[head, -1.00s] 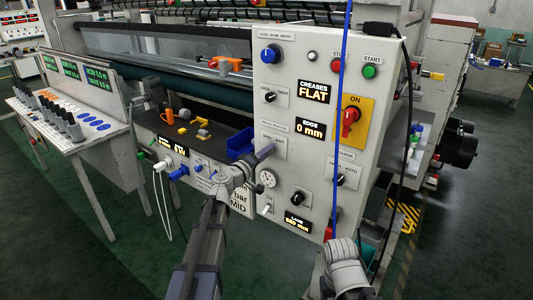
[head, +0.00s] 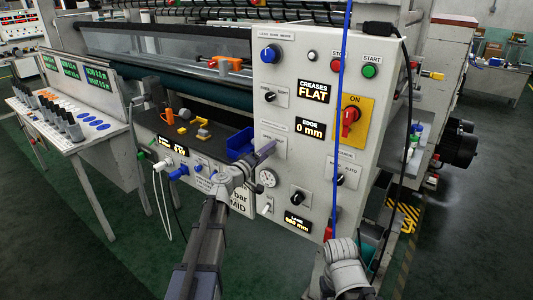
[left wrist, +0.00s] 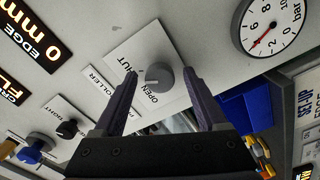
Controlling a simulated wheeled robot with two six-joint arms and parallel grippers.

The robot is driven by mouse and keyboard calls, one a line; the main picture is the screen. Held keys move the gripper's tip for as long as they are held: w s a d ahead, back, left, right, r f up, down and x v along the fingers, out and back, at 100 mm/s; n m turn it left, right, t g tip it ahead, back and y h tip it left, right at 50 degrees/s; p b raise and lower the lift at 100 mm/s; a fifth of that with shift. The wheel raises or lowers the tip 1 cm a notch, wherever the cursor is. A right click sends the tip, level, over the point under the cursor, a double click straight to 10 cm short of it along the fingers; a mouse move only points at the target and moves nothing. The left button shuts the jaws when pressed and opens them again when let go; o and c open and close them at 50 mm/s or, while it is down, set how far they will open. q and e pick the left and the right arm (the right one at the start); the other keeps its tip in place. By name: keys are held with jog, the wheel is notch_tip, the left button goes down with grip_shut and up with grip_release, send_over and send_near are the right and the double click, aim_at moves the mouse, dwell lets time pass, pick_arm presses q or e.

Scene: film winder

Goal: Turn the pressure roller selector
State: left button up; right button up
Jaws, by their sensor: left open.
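The pressure roller selector (left wrist: 159,77) is a round grey knob on a white plate marked OPEN and SHUT, in the middle of the left wrist view. Its plate (left wrist: 125,50) lies flat on the light grey panel. My left gripper (left wrist: 158,80) is open, with one dark finger on each side of the knob in that view. I cannot tell whether either finger touches it. In the head view my left gripper (head: 262,152) reaches the panel from below and hides the knob. My right gripper is not in view; part of my right arm shows at the bottom right.
A pressure gauge (head: 268,178) sits just below the gripper on the panel. A blue bin (head: 240,143) is close on the left. Other knobs, including a black one (head: 270,96), sit above. A blue cable (head: 338,120) hangs down the panel's front.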

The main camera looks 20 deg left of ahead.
pick_arm(q)
jog(key=shift+s, duration=0.15)
jog(key=v, duration=0.7)
jog(key=shift+s, duration=0.25)
jog(key=s+d+f+m+g+h+p, duration=0.1)
jog(key=s+d+f+m+g+p, duration=0.35)
jog(key=d, duration=0.65)
jog(key=s+d+f+m+g+h+p, duration=0.1)
jog(key=s+d+f+m+g, duration=0.35)
jog(key=s+d+g, duration=0.5)
jog(key=s+f+m+g+y+p, duration=0.1)
jog(key=s+y+p, duration=0.1)
jog(key=s+y, duration=0.2)
jog(key=s+a+f+m+g+y+p, duration=0.1)
jog(key=s+y, duration=0.4)
jog(key=s, duration=0.5)
jog(key=shift+s+f+m+g+y+p, duration=0.3)
jog(key=shift+s+f+m+g+p, duration=0.1)
jog(key=shift+m+g+p, duration=0.35)
